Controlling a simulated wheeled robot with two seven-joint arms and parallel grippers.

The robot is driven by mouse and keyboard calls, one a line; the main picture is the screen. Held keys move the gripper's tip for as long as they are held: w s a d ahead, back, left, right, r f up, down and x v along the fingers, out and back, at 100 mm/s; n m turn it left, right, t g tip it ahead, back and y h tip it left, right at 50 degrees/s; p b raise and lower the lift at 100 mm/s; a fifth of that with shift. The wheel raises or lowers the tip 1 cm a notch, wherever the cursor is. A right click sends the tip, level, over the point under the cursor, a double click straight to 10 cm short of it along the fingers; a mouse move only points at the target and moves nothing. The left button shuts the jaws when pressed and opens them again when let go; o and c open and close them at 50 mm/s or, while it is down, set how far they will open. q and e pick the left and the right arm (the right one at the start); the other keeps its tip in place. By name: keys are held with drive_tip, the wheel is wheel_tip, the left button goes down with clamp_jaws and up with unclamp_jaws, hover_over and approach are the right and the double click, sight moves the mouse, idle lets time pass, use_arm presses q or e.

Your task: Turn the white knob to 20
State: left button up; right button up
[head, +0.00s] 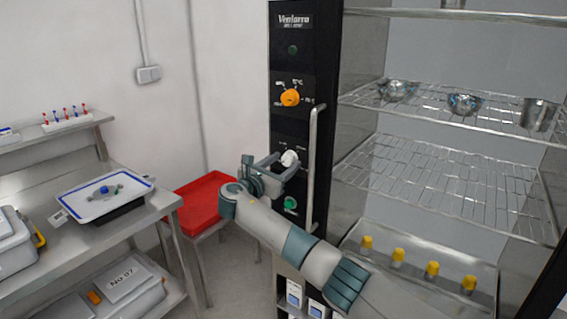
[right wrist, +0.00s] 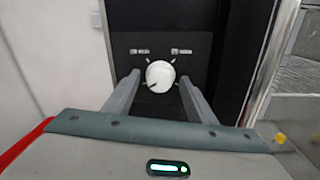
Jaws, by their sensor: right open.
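My right gripper (head: 284,163) is at the knob. In the right wrist view its open fingers (right wrist: 158,88) stand to the left and right of the knob, with a gap on each side. My left gripper is not in view.
A vertical door handle (head: 314,165) stands just right of the knobs. A red tray (head: 200,203) sits on a stand at left, beside a steel bench (head: 150,212) with a scale.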

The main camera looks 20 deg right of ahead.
drive_tip(key=c, duration=1)
drive_tip(key=shift+c, duration=0.2)
